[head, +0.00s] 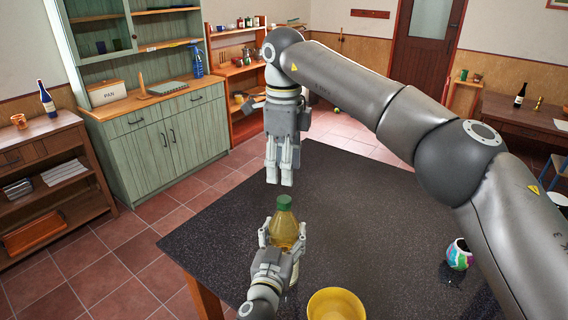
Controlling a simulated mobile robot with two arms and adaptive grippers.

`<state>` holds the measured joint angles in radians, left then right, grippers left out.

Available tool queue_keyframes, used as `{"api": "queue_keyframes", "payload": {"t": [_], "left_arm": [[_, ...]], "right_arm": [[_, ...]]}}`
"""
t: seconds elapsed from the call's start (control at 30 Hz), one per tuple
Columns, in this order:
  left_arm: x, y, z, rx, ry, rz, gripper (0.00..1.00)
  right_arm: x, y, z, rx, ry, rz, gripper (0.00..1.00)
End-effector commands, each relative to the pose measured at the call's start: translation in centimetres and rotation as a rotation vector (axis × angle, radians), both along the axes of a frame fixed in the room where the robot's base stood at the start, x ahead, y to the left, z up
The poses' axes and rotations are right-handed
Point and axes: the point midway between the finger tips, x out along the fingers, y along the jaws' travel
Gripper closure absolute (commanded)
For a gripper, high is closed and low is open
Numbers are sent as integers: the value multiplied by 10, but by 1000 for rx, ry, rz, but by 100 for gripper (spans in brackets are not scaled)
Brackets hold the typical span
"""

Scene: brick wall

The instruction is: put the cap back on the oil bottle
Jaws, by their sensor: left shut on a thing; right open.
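The oil bottle (284,226) is clear with yellow oil and stands upright near the table's left side. A green cap (284,202) shows at its top; I cannot tell whether it is screwed tight. My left gripper (282,238) is shut around the bottle's body, and its fingers and wrist hide the lower part. My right gripper (280,182) points down just above the cap, with its fingers a little apart and nothing seen between them.
The dark speckled table (370,230) is mostly bare. A yellow bowl (336,304) sits at its front edge, and a colourful painted jar (459,254) stands at the right. A green cabinet (165,135) and wooden shelves (45,180) stand beyond the table at the left.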

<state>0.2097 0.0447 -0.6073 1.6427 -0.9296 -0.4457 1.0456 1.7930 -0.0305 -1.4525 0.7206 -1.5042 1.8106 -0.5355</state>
Motion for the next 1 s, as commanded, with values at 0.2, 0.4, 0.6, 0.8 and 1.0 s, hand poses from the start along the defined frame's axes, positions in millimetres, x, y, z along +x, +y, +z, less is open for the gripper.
{"api": "queue_keyframes", "payload": {"t": [0.2, 0.4, 0.6, 0.8, 1.0], "left_arm": [[0, 0, 1, -2, -3, -1, 100], [0, 0, 1, -2, -3, -1, 100], [0, 0, 1, -2, -3, -1, 100], [0, 0, 2, -1, -3, -1, 100], [0, 0, 2, -1, -3, -1, 100]], "right_arm": [[0, 0, 1, 0, 0, 31, 53], [0, 0, 0, 0, 0, 29, 53], [0, 0, -17, -1, 2, 30, 53], [-1, 0, -49, -1, 3, 29, 53], [-1, 0, -72, 0, 2, 27, 53]]}}
